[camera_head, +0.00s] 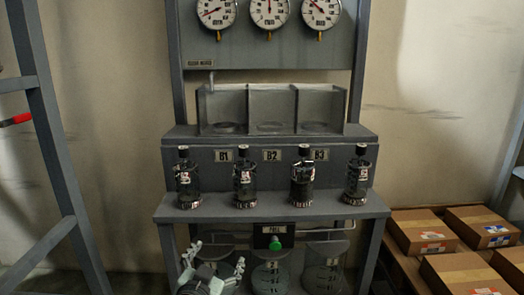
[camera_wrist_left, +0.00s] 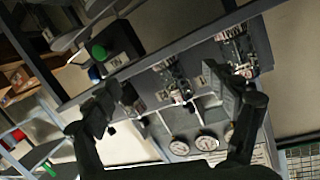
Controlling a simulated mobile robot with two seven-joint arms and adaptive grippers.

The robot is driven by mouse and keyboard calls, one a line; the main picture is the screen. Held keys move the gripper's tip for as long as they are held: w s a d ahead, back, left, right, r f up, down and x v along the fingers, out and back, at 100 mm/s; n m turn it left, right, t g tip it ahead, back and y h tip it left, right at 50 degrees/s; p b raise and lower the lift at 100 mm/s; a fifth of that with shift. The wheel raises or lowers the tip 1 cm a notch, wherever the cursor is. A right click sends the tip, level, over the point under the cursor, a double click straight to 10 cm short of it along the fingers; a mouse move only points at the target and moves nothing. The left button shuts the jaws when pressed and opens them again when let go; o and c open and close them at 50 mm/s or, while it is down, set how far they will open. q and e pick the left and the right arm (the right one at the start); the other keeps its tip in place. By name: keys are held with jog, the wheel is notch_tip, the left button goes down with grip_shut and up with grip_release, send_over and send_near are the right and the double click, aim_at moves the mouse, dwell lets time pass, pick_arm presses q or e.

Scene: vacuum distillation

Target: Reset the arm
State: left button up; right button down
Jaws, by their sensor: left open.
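My left gripper (camera_head: 215,260) is at the bottom of the head view, low in front of the stand and left of the green button (camera_head: 275,245). Its fingers are spread and nothing shows between them. In the left wrist view the gripper (camera_wrist_left: 175,95) is also open, with the stand tilted behind its two dark fingers. My right gripper is in neither view.
Several dark bottles (camera_head: 245,177) stand upright in a row on the grey shelf (camera_head: 270,208). Clear compartments (camera_head: 272,110) and three round gauges (camera_head: 268,12) are above. Glass vessels (camera_head: 270,277) stand below the shelf. Cardboard boxes (camera_head: 422,232) are at right.

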pick_arm(q)
jog(key=s+a+f+n+g+y, duration=0.1)
jog(key=s+a+f+g, duration=0.25)
jog(key=s+f, duration=0.35)
jog(key=s+a+f+n+g+y, duration=0.15)
jog(key=s+a+f, duration=0.3)
jog(key=f, duration=0.45)
jog(key=s+a+f+g, duration=0.3)
jog(key=s+a+f, duration=0.1)
jog(key=s, duration=0.5)
jog(key=s+a+f+g+y, duration=0.1)
jog(key=s+a+f+g, duration=0.2)
jog(key=s+f, duration=0.3)
jog(key=s+a, duration=0.1)
jog(key=s, duration=0.2)
jog(key=shift+n+g, duration=0.35)
jog(key=shift+g, duration=0.05)
jog(key=shift+s+f, duration=0.1)
